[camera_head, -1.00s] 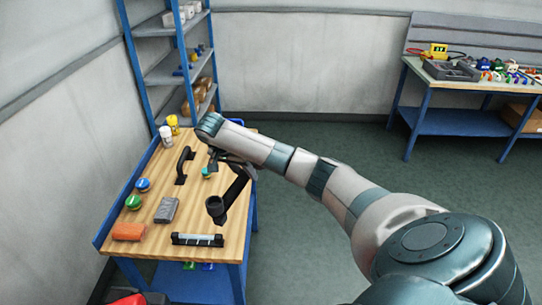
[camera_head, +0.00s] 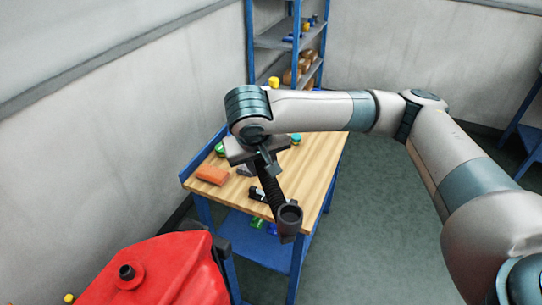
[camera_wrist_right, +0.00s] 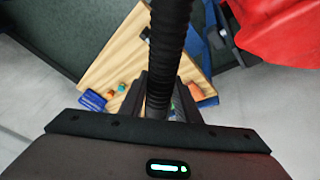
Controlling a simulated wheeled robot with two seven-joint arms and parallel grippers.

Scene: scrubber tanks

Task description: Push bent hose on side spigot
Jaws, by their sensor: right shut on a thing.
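The bent hose (camera_head: 273,190) is black and ribbed, with a wide open cuff at its lower right end. My right gripper (camera_head: 262,158) is shut on it near its upper end and holds it in the air in front of the workbench. In the right wrist view the hose (camera_wrist_right: 168,50) runs up from between the fingers (camera_wrist_right: 160,95). A red tank (camera_head: 165,275) stands at the lower left. My left gripper is out of view.
The wooden workbench (camera_head: 318,170) bears an orange block (camera_head: 212,175) and other small items, partly hidden by my arm. A blue shelf rack (camera_head: 270,55) stands behind it. Grey floor to the right of the bench is clear.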

